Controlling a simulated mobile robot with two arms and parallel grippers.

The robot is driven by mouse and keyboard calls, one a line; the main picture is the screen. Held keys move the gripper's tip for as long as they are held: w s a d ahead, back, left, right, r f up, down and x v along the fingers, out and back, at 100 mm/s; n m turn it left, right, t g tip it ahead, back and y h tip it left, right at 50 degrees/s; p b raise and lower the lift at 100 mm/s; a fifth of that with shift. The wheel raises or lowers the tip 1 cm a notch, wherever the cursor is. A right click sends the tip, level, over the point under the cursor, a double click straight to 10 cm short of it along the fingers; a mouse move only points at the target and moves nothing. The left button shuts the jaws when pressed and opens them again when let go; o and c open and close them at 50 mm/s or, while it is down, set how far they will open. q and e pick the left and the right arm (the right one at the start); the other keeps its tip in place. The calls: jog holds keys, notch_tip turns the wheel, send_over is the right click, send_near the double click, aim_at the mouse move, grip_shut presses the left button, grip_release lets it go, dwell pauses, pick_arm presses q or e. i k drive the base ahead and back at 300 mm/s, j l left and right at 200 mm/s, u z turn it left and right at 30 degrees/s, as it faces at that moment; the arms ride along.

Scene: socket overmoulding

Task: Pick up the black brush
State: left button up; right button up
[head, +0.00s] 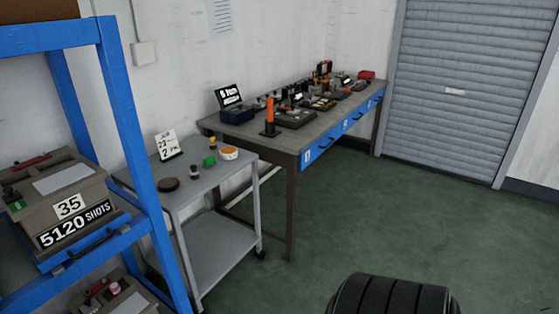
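I cannot single out a black brush with certainty at this distance. A dark, flat, round item (168,184) lies at the near left of the grey cart's top (213,179). A small dark piece with a pale band (194,173) stands to its right. Several dark items also sit on the long workbench (262,137), too small to name. Neither of my grippers is in view.
The cart also holds a green block (209,161), a white-and-orange round item (229,153) and a sign card (169,145). A blue rack (128,120) with mould boxes stands at the left. Green floor (370,220) is open before a roller shutter (455,90).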

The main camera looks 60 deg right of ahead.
aim_at(194, 173)
jog(key=z, duration=1.3)
jog(key=u, duration=2.15)
jog(key=z, duration=2.15)
jog(key=i+l+u, duration=0.15)
jog(key=u, duration=0.45)
jog(key=i+l+u, duration=0.25)
jog(key=i+l, duration=0.15)
jog(key=l, duration=0.25)
jog(key=i+l+u, duration=0.2)
jog(key=i+l, duration=0.15)
jog(key=l, duration=0.3)
jog(key=i+l+u, duration=0.15)
jog(key=l, duration=0.25)
